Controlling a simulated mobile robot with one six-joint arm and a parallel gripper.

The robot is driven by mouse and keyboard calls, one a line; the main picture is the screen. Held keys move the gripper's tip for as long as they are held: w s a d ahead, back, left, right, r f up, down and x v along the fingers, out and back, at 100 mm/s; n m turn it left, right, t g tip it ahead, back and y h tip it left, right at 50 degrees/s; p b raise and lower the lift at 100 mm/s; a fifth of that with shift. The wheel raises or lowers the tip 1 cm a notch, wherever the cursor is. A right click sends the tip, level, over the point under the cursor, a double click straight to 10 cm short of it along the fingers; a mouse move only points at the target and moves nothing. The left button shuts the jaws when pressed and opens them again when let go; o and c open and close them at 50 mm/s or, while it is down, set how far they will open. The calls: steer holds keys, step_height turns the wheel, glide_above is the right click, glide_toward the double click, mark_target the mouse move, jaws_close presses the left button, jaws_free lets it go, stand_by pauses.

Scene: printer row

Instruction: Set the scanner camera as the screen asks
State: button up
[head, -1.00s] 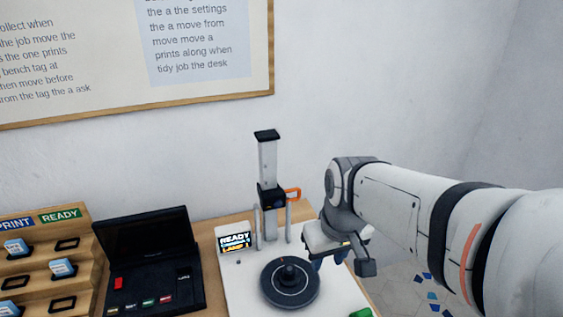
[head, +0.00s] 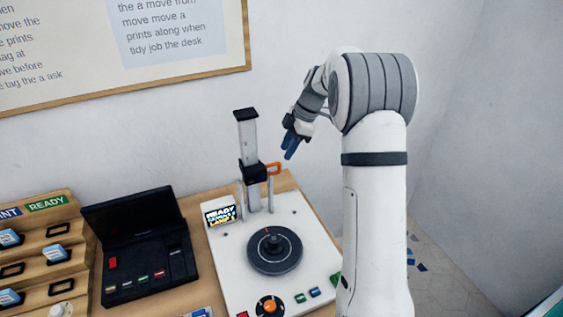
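The scanner has a white base (head: 312,245) with a dark round turntable (head: 274,251). A grey upright column (head: 247,133) stands at its back. A black camera carriage (head: 253,172) sits partway up the column, with an orange handle (head: 274,168) on its right side. The small screen (head: 220,215) at the base's back left shows "READY" on top; the lower lines are too small to read surely. My gripper (head: 290,152) points down with blue fingertips, above and right of the handle in the picture. I see nothing held, but its opening is unclear.
A black case (head: 140,245) with coloured buttons lies open left of the scanner. A wooden rack (head: 45,255) with blue-white items stands further left. An orange knob (head: 269,306) and coloured buttons line the scanner's front. A white wall rises behind; the tabletop ends at right.

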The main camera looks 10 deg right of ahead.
mark_target(279, 164)
steer(key=p+x, duration=0.1)
steer(key=x, duration=0.6)
steer(key=shift+c, duration=0.3)
jaws_close()
steer(key=shift+r, duration=0.1)
